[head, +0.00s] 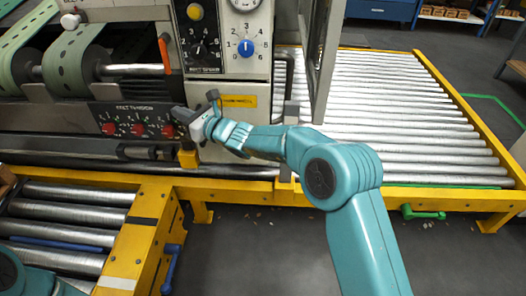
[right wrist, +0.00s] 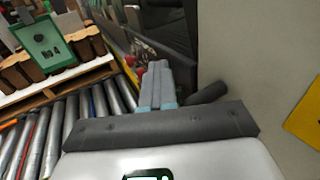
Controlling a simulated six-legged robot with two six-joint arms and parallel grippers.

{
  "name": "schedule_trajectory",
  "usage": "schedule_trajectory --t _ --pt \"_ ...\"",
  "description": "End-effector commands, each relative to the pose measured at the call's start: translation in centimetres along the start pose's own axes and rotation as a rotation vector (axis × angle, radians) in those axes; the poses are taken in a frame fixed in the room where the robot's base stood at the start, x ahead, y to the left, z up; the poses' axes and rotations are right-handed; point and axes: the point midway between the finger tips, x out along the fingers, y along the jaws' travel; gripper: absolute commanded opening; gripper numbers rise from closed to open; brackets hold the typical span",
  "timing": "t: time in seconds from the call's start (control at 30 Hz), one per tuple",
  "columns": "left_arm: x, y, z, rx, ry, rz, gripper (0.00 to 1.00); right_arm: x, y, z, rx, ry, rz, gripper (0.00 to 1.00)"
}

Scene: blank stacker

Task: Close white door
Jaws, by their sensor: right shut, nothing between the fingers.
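An off-white panel (head: 258,117) with a yellow label (head: 240,101) sits below the machine's control box. It is the likeliest white door, but I cannot tell whether it stands ajar. It also fills the right of the right wrist view (right wrist: 255,55). My right gripper (head: 180,113) is at the panel's left edge, in front of the red knobs. Its fingers (right wrist: 156,85) are shut and empty, with the panel to their right in the wrist view. I cannot tell whether they touch it. A dark knob-like handle (head: 212,95) shows just above the gripper. My left gripper is outside the view.
Red knobs (head: 138,129) line the dark machine front. A tall grey-framed guard (head: 323,60) stands right of the control box. Roller conveyors with yellow frames (head: 430,192) lie right and lower left (head: 133,240). Dark floor (head: 262,245) is open in front.

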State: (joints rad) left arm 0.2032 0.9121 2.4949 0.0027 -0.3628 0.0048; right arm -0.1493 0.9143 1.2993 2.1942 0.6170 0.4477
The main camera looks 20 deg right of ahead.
Motion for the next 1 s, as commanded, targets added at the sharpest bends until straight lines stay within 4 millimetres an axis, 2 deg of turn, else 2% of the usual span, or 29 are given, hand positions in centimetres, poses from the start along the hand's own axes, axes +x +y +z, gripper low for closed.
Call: schedule_trajectory --t 0.03,0.17,0.6,0.8,1.0 --pt "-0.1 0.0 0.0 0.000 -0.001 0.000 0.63 -1.3 -2.3 0.6 0.002 -0.004 -0.043 0.00" --pt "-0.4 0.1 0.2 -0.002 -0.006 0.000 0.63 -3.5 -2.0 0.6 0.001 -0.002 -0.040 0.00" --pt "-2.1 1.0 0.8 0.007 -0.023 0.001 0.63 -13.6 -0.4 0.4 -0.001 0.005 -0.015 0.00" --pt "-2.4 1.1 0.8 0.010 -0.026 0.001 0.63 -15.8 0.1 0.2 -0.003 0.004 -0.007 0.00" --pt "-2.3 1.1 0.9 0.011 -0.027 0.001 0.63 -16.2 0.2 0.1 -0.003 0.005 -0.004 0.00"
